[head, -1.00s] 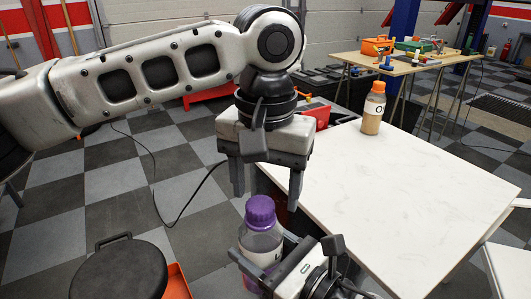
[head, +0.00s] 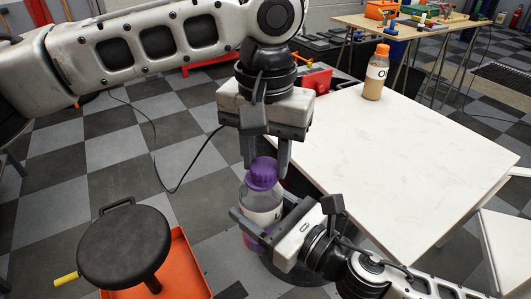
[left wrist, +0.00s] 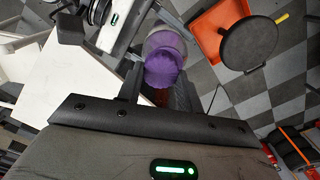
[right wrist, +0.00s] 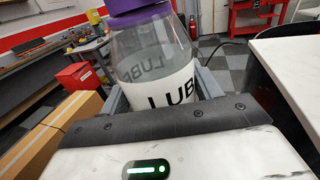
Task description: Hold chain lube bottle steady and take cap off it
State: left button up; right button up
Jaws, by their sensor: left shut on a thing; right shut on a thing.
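The chain lube bottle (head: 262,214) is clear, with a white label and purple contents low down. It stands upright in my right gripper (head: 262,235), which is shut around its body, off the left edge of the white table. Its purple cap (head: 263,175) is on its top. My left gripper (head: 266,163) points down from above and is shut on the cap, one finger on each side. The cap also shows between the fingers in the left wrist view (left wrist: 163,66). In the right wrist view the bottle (right wrist: 150,75) shows part of the word LUBE.
The white table (head: 410,150) has a wide clear top, with an orange-capped bottle (head: 376,75) near its back left corner. A black stool (head: 124,245) and an orange tray (head: 185,270) are at lower left. A workbench (head: 440,32) with tools stands behind.

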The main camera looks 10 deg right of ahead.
pick_arm(q)
jog(key=shift+r, duration=0.15)
jog(key=shift+r, duration=1)
